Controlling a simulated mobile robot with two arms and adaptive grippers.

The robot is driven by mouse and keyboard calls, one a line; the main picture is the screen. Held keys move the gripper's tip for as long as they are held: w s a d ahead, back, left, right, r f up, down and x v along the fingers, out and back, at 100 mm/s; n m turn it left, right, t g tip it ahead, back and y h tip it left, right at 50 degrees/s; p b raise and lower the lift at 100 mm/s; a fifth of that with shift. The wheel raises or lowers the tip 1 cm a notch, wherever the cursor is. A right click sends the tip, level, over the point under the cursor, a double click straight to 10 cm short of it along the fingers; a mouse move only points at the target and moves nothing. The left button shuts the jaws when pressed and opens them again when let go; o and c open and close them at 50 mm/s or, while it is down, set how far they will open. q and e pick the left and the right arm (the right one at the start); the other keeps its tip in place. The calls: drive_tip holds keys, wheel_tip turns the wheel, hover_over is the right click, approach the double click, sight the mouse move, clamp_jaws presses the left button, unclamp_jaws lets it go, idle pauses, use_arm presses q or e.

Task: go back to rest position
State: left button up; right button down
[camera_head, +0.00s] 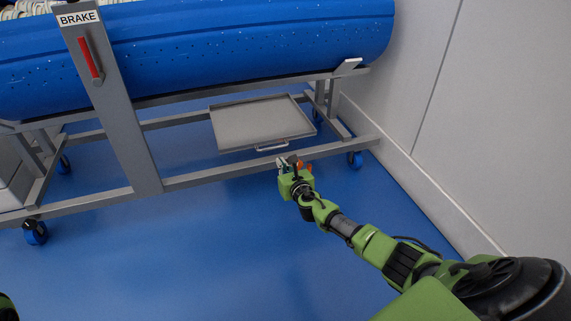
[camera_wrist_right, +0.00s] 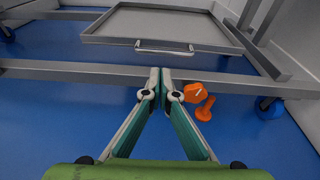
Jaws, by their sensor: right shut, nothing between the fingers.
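My right gripper (camera_head: 287,161) reaches forward over the blue floor, close to the lower rail of the tub carrier. In the right wrist view its fingers (camera_wrist_right: 160,75) meet at the tips, with nothing between them. My right arm is stretched out from the lower right in the head view. An orange object (camera_wrist_right: 198,98) lies on the floor just right of the fingertips; it is partly hidden behind the gripper in the head view. My left gripper is not in view; only a small green part shows at the lower left corner.
The carrier frame (camera_head: 230,172) holds a long blue tub (camera_head: 250,50). A grey tray (camera_head: 262,122) with a front handle sits under the tub. A red brake lever (camera_head: 89,58) is on the post. A pale wall (camera_head: 500,130) bounds the right; the floor in front is clear.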

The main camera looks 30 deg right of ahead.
drive_tip(key=shift+p+v, duration=0.85)
drive_tip(key=shift+v, duration=1.2)
